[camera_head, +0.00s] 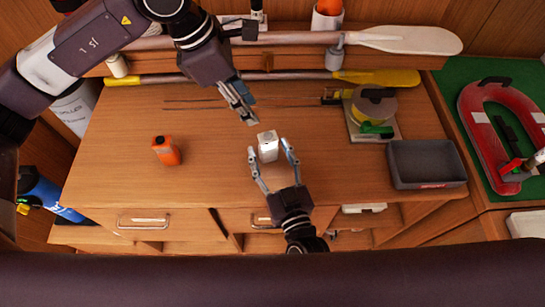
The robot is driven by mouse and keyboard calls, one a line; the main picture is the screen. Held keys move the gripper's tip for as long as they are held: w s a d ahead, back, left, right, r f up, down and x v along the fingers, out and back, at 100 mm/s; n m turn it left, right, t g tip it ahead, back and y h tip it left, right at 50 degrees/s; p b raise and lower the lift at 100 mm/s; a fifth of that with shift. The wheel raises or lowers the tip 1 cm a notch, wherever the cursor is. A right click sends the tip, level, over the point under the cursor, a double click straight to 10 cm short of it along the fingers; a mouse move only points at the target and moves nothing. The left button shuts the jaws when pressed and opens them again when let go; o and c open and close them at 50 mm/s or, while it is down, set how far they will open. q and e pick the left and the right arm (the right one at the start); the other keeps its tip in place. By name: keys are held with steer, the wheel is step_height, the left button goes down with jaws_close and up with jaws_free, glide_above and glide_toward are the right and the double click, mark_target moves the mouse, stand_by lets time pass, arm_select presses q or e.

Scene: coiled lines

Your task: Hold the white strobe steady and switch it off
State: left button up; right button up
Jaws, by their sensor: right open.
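The white strobe (267,147) is a small white block standing upright on the wooden bench top. My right gripper (268,149) comes from the front with its fingers spread, one on each side of the strobe. I cannot tell whether either finger touches it. My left gripper (250,121) reaches in from the upper left, its fingertips pointing down just behind and left of the strobe. It looks apart from the strobe. Its fingers overlap in this view, so their opening is unclear. No switch on the strobe can be made out.
An orange container (166,150) stands left on the bench (205,190). A grey bin (425,163) and a reel on a pale base (374,106) are at the right. Thin rods lie behind the grippers, with paddles along the back.

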mark_target(266, 137)
steer(key=c, duration=1.3)
arm_select(q)
jaws_close()
arm_select(e)
steer(key=shift+c, duration=0.2)
stand_by(0.3)
arm_select(q)
steer(key=shift+d+f+m+t+h, duration=0.6)
steer(key=shift+f+t, duration=0.2)
steer(key=shift+f, duration=0.45)
steer(key=shift+d+f+m+t+h, duration=0.6)
steer(key=shift+f+t, duration=0.2)
steer(key=shift+f, duration=0.45)
steer(key=shift+d+f+m+t+h, duration=0.55)
steer(key=shift+f+t, duration=0.25)
steer(key=shift+f, duration=0.45)
